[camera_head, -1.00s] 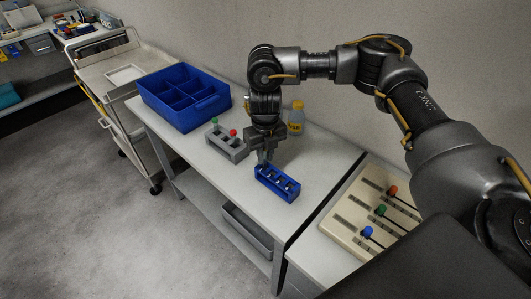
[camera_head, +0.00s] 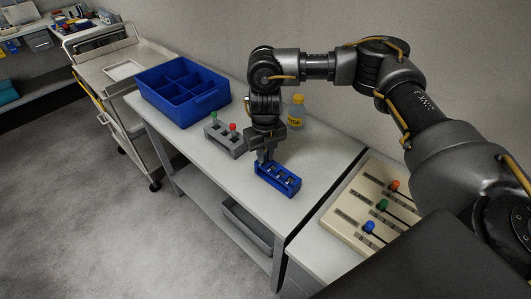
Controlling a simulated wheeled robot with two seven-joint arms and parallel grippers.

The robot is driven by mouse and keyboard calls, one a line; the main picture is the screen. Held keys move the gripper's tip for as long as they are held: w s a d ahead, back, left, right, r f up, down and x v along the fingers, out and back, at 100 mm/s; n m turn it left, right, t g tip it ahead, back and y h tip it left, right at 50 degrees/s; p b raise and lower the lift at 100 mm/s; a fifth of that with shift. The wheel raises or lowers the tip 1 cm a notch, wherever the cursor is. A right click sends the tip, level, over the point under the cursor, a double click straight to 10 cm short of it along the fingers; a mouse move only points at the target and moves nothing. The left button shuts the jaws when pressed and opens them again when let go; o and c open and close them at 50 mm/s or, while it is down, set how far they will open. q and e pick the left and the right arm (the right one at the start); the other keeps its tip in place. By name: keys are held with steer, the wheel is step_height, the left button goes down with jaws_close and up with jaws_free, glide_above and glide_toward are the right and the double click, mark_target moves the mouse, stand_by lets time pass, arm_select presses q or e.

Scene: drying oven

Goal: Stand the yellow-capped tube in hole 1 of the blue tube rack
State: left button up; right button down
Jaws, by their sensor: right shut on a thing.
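The blue tube rack (camera_head: 284,187) stands on the white table, with a row of holes in its top. My right gripper (camera_head: 265,159) comes down from above at the rack's far left end. Its jaws are shut on a thin thing, taken to be the yellow-capped tube; no yellow cap shows, as the fingers hide it. I cannot tell whether the tube's lower end is inside a hole or just above it. My left gripper is not in view.
A grey rack (camera_head: 226,144) with green- and red-capped tubes stands left of the gripper. A yellow-capped bottle (camera_head: 297,114) stands behind it. A blue divided bin (camera_head: 205,108) is at the far left. A beige panel (camera_head: 345,222) with coloured knobs is at right. The table front is clear.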

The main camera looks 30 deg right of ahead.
steer(key=shift+f, duration=0.3)
steer(key=c, duration=1.3)
jaws_free()
steer(key=shift+o, duration=0.2)
step_height(320, 180, up, 11)
steer(key=shift+f+b, duration=0.1)
steer(key=shift+b, duration=0.3)
